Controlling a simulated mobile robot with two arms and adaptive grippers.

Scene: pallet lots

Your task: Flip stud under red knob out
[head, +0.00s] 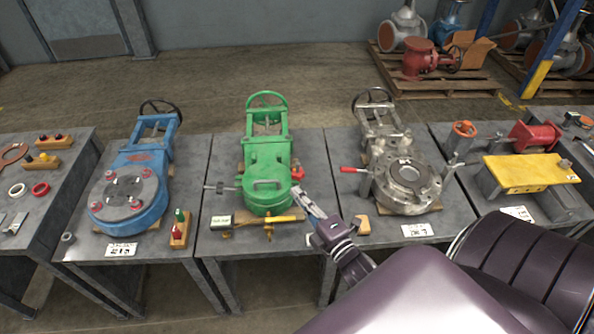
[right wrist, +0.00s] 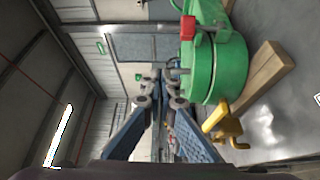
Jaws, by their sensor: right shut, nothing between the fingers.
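A green valve (head: 267,185) with a round lidded body stands on the middle table. A red knob (head: 297,172) sits at its right side; in the right wrist view a red block-like knob (right wrist: 187,28) shows against the green body (right wrist: 218,60). A grey stud with a cross handle (head: 219,188) sticks out from the valve's left side. My right gripper (head: 299,192) is shut and empty, just right of the green body near the red knob. Its closed fingers also show in the right wrist view (right wrist: 158,78). My left gripper is out of view.
A blue valve (head: 130,195) stands left. A grey valve (head: 405,185) with a red-gripped lever (head: 349,170) stands right. A yellow plate (head: 528,173) is farther right. Pallets (head: 440,80) lie behind.

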